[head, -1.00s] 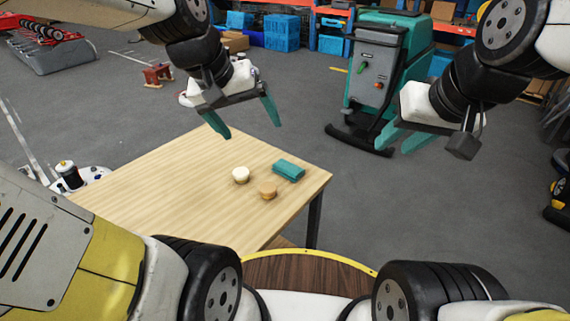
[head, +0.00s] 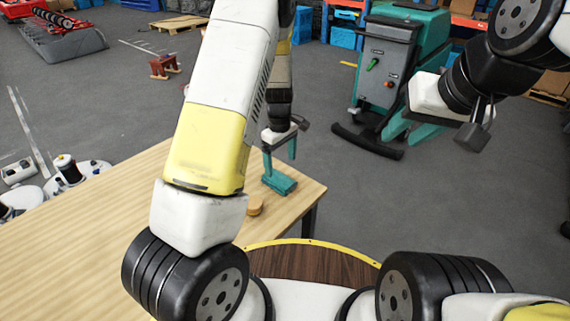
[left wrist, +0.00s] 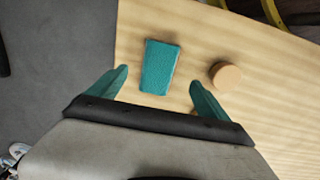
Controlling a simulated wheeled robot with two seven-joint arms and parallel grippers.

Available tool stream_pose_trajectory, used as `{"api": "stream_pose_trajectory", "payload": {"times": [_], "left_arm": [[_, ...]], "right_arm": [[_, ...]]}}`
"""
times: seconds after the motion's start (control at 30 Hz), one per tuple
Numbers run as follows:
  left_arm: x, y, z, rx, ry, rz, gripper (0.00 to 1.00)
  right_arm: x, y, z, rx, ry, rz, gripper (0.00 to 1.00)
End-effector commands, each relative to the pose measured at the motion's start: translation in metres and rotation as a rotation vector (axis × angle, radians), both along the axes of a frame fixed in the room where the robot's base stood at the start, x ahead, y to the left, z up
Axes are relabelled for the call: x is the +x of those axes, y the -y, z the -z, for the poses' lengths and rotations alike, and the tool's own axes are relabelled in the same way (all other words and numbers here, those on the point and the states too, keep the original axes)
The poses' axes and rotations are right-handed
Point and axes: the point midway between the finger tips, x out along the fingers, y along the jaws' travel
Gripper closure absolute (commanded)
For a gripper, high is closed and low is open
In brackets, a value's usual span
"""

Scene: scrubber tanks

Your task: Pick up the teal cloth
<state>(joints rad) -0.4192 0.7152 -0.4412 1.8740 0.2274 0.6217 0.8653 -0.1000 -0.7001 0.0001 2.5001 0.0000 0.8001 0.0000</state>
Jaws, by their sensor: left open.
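The teal cloth (head: 284,184) is a small folded rectangle lying on the wooden table near its right corner. In the left wrist view the cloth (left wrist: 160,67) lies ahead of and between the two teal fingers. My left gripper (head: 280,162) is open above the cloth, its fingers spread apart and holding nothing; it also shows in the left wrist view (left wrist: 158,86). In the head view one finger overlaps part of the cloth. My right gripper (head: 411,137) is raised to the right, away from the table, with its teal fingers apart and empty.
A round tan object (left wrist: 225,76) lies on the table (head: 90,225) close beside the cloth; it also shows in the head view (head: 255,207), partly hidden by my left arm. A teal and grey scrubber machine (head: 385,70) stands on the floor beyond.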

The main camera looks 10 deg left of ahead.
Motion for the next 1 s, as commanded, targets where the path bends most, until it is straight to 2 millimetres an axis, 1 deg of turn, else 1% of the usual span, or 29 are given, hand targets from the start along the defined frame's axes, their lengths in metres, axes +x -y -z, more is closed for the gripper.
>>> {"api": "stream_pose_trajectory", "payload": {"times": [0.37,0.5,0.6,0.7,0.9,0.93,1.0], "left_arm": [[0.002,-0.001,0.043,0.009,-0.007,-0.011,0.11],[0.003,-0.001,0.065,0.009,-0.008,-0.011,0.11],[0.003,0.0,0.077,0.009,-0.006,-0.01,0.11],[0.003,0.0,0.083,0.007,-0.006,-0.009,0.11],[0.004,0.0,0.084,0.008,-0.004,-0.009,0.11],[0.004,0.0,0.083,0.008,-0.004,-0.009,0.13],[0.004,0.0,0.083,0.008,-0.004,-0.009,0.27]], "right_arm": [[0.0,0.0,0.0,0.0,0.0,0.0,0.64],[0.0,0.0,0.0,0.0,0.0,0.0,0.64],[0.0,0.0,0.0,0.0,0.0,0.0,0.64],[0.0,0.0,0.0,0.0,0.0,0.0,0.64],[0.0,0.0,0.0,0.0,0.0,0.0,0.64],[0.0,0.0,0.0,0.0,0.0,0.0,0.64],[0.0,0.0,0.0,0.0,0.0,0.0,0.64]]}}
